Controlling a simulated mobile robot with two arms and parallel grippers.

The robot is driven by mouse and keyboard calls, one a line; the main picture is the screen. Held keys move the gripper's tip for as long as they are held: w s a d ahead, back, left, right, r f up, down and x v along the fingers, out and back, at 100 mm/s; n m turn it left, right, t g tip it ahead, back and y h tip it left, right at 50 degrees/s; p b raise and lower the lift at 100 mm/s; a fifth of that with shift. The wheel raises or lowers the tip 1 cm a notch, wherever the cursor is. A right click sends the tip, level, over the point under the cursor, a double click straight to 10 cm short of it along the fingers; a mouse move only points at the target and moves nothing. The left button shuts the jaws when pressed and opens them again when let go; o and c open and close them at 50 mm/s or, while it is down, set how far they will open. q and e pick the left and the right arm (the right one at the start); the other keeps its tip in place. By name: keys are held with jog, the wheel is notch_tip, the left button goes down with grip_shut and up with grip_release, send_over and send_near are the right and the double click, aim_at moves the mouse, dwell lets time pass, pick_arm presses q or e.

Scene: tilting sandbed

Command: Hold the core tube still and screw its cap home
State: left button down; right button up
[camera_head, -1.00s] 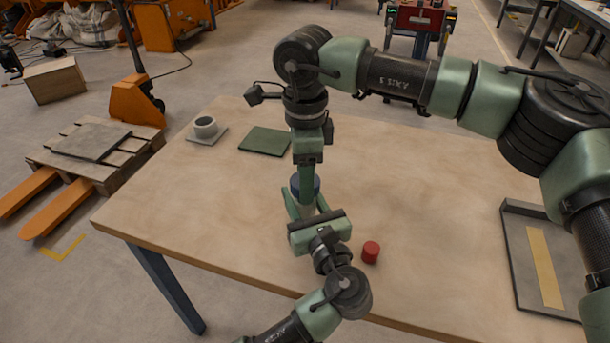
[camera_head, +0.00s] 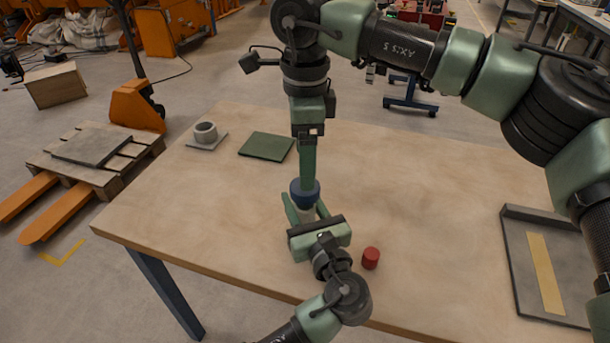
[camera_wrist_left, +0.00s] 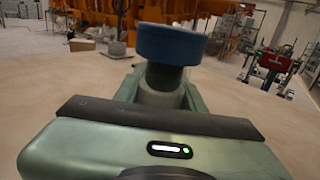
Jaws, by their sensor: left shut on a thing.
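The core tube (camera_wrist_left: 163,88) stands upright, pale and greyish, with a darker neck under its cap. My left gripper (camera_head: 308,212) is shut around the tube, low near the table. The blue cap (camera_wrist_left: 167,43) sits on top of the tube, with the dark neck visible below it. The cap also shows in the head view (camera_head: 305,194). My right gripper (camera_head: 308,183) points down from above, its tips just over the cap. Its fingers appear edge-on as one bar, so their opening is hidden. No right finger shows around the cap in the left wrist view.
A red cylinder (camera_head: 370,258) stands on the table right of my left gripper. A green mat (camera_head: 266,146) and a grey ring-shaped holder (camera_head: 206,131) lie toward the back left. A grey tray (camera_head: 521,272) with a yellow strip is at the right. The table between is clear.

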aim_at(309, 216)
notch_tip(309, 216, up, 6)
jog(key=shift+f, duration=0.1)
pick_arm(q)
jog(key=c, duration=0.8)
grip_release()
jog(key=shift+o, duration=0.2)
jog(key=v, duration=0.8)
jog(key=shift+r, duration=0.15)
